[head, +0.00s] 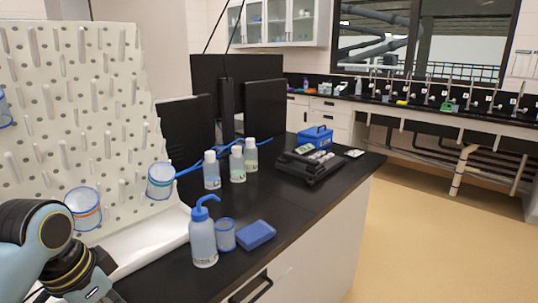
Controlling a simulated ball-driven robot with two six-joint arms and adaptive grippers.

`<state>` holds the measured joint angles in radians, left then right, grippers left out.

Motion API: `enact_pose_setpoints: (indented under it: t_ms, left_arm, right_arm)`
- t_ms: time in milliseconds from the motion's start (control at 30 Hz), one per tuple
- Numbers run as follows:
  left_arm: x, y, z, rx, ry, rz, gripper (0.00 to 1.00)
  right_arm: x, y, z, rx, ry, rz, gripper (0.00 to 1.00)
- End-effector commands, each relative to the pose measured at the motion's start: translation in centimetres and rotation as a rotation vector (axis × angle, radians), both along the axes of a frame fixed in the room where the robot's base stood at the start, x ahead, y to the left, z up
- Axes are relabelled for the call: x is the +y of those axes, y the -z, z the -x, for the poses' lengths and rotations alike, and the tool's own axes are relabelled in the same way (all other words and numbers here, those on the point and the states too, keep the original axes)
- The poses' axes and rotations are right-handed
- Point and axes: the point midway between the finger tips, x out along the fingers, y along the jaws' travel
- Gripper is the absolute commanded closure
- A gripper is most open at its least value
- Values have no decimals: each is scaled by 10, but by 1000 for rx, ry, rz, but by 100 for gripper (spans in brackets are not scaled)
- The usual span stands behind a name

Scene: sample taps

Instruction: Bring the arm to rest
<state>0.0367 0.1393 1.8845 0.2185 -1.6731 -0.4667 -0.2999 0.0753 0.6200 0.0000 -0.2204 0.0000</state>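One of my arms (55,250) comes in at the lower left, with a pale blue link and dark joints. It is in front of the white pegboard drying rack (100,110) and its white tray (150,246). The part of the arm that shows runs out of the bottom edge, and no gripper fingers show. My other arm is not in view. Whether either gripper holds anything is hidden.
A wash bottle (203,240), a small beaker (226,236) and a blue box (256,234) stand on the black bench (300,215). Several capped bottles (238,164) stand behind. Beakers (160,180) hang on the rack. Open floor (430,240) lies to the right.

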Motion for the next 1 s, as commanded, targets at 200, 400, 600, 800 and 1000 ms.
enact_pose_setpoints:
  t_ms: [200,400,600,800,1000]
  left_arm:
    - [3,1,89,-24,-200,-24,100]
    - [5,-12,139,-47,-322,-31,100]
    - [7,-29,177,-71,-418,-30,100]
    - [11,0,181,-66,-458,-33,100]
    - [15,61,174,-45,-461,-39,100]
  right_arm:
    - [-3,0,2,3,0,3,25]
    - [-6,-1,1,1,-2,7,25]
    - [-7,-1,0,0,-2,8,25]
    - [-6,8,0,-1,-2,7,25]
    - [-6,21,0,0,-2,6,25]
